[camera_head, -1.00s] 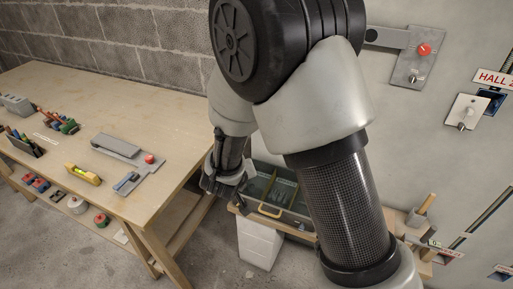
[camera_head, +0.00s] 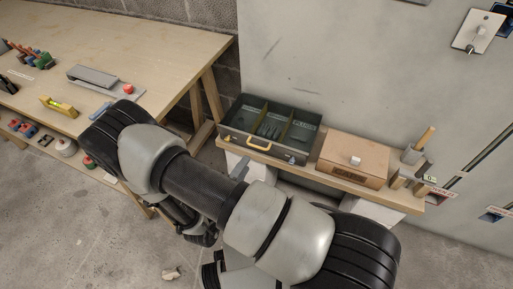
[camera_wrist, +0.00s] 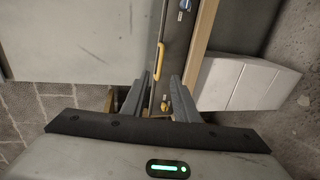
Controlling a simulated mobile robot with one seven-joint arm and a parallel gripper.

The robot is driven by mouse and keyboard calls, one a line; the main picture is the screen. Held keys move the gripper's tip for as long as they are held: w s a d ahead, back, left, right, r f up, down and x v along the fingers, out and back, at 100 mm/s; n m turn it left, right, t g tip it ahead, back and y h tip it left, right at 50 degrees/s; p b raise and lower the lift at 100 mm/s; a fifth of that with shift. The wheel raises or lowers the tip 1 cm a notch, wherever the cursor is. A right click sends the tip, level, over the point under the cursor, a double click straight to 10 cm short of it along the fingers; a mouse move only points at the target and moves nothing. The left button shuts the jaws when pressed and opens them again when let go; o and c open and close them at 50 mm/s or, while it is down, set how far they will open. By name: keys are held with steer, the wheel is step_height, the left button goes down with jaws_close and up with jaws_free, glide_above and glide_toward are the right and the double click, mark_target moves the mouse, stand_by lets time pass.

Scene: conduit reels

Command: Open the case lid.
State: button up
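The dark grey-green case (camera_head: 287,153) sits on the wooden shelf along the wall. Its divided compartments and a "PLUGS" label show from above; I cannot tell whether a clear lid covers them. A yellow handle (camera_head: 259,144) is on its front, and it also shows in the wrist view (camera_wrist: 157,72). A yellow latch (camera_wrist: 164,105) shows near the handle's lower end there. My gripper (camera_wrist: 160,76) is open and empty, with its fingers on either side of the handle in the picture; contact is not clear.
A wooden box (camera_head: 353,158) with a pale knob stands right of the case. A tool holder with a mallet (camera_head: 420,145) is at the shelf's right end. A white block (camera_wrist: 240,80) is under the shelf. The workbench (camera_head: 150,50) with tools is at left.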

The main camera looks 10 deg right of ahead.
mark_target(257, 147)
steer(key=b+x, duration=0.1)
steer(key=x, duration=1.1)
steer(key=shift+b, duration=0.3)
steer(key=shift+f, duration=0.1)
jaws_close()
